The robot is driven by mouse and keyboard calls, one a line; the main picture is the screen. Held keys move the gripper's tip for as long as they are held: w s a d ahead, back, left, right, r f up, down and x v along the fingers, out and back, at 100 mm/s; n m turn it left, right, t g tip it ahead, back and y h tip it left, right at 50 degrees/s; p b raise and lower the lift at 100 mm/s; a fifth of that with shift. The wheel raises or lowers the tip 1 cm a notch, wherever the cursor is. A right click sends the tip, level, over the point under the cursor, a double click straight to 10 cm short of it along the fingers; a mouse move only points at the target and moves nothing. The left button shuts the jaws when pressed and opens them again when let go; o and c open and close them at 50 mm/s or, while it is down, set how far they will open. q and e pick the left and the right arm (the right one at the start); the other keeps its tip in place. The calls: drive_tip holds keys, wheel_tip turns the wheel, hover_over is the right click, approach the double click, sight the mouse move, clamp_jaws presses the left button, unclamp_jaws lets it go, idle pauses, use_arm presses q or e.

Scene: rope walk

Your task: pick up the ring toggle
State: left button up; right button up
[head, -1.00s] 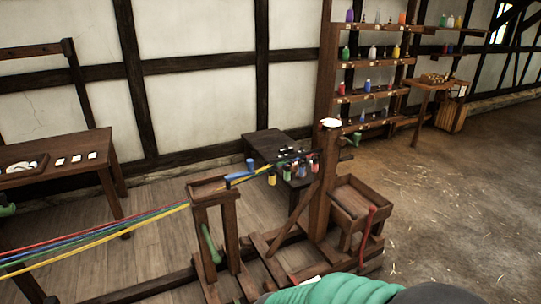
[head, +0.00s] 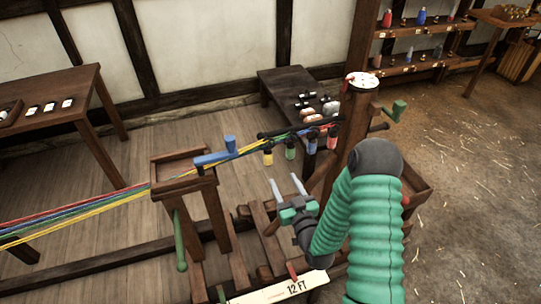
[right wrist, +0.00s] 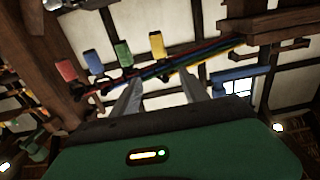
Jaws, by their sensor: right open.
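Several coloured toggles hang in a row from the strands: yellow (head: 268,158), green (head: 290,151), blue (head: 311,145) and red (head: 333,138). In the right wrist view the same row shows as yellow (right wrist: 157,43), green (right wrist: 124,53), blue (right wrist: 94,62) and red (right wrist: 65,70). I cannot tell which one is the ring toggle; any marks are too small to read. My right gripper (head: 283,178) is open and empty, below and near the yellow and green toggles. Its two fingers (right wrist: 159,85) point towards the row in the wrist view. My left gripper is out of view.
A wooden post (head: 358,125) with a white round top and green crank (head: 396,109) stands right of the row. A trestle (head: 197,187) with a blue piece (head: 229,148) carries the strands at left. A "12 FT" sign (head: 285,290) lies low in front. A dark bench (head: 285,84) stands behind.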

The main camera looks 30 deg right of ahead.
approach(269, 156)
drive_tip(key=r, duration=0.1)
drive_tip(key=x, duration=0.7)
drive_tip(key=f+p+x, duration=0.1)
drive_tip(key=x, duration=0.3)
drive_tip(key=shift+d, duration=0.2)
drive_tip(key=shift+w+a, duration=0.2)
drive_tip(key=shift+w, duration=0.15)
drive_tip(key=shift+s, duration=0.1)
drive_tip(key=shift+c, duration=0.8)
drive_tip(key=shift+d, duration=0.25)
drive_tip(key=c, duration=0.7)
drive_tip(key=shift+a, duration=0.1)
clamp_jaws()
